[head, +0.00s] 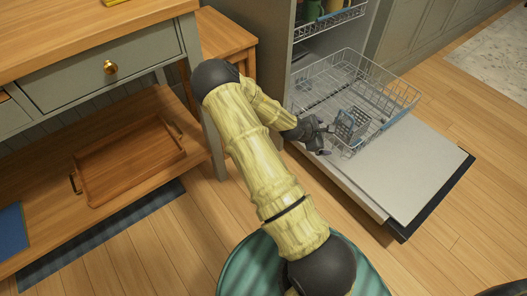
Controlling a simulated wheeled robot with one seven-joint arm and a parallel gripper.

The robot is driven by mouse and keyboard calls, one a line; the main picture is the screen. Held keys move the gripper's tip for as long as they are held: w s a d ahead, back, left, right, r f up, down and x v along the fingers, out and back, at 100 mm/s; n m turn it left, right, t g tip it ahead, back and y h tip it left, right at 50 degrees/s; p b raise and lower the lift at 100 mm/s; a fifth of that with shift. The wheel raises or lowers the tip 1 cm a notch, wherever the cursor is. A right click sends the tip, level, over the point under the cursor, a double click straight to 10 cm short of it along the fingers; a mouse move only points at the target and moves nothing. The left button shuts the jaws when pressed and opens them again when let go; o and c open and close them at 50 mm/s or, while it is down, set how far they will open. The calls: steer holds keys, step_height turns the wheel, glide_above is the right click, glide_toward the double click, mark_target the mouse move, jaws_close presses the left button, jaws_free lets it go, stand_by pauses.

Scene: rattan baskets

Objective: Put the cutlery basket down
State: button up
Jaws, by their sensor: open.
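The cutlery basket (346,127) is a small grey perforated holder with blue trim. It appears in the lower wire rack (392,93) of the dishwasher, near the rack's front left corner. My gripper (326,137) is open, close to the basket's left side. The fingers are small and dark in this view, so I cannot tell whether they touch the basket. The basket's underside and its contact with the rack are hidden.
The dishwasher door (415,165) lies open under the rack. An upper rack (325,22) holds cups. A wooden-topped table (85,35) with a drawer stands left, a wooden tray (130,165) on its lower shelf.

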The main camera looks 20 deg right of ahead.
steer(key=s+a+r+m+y, duration=0.35)
steer(key=a+r+m, duration=0.3)
steer(key=a, duration=0.55)
steer(key=s+a+r+m+y, duration=0.3)
steer(key=a+r+m+y, duration=0.3)
steer(key=a, duration=0.5)
steer(key=s+a+r+m, duration=0.2)
steer(key=s+a+r, duration=0.3)
steer(key=s+r, duration=0.1)
steer(key=shift+s+r+t, duration=0.2)
steer(key=shift+r+t, duration=0.1)
steer(key=shift+r, duration=0.55)
steer(key=w+p+v, duration=0.2)
steer(key=p+v, duration=0.7)
steer(key=p, duration=0.1)
steer(key=shift+a+r, duration=0.15)
steer(key=shift+r, duration=0.5)
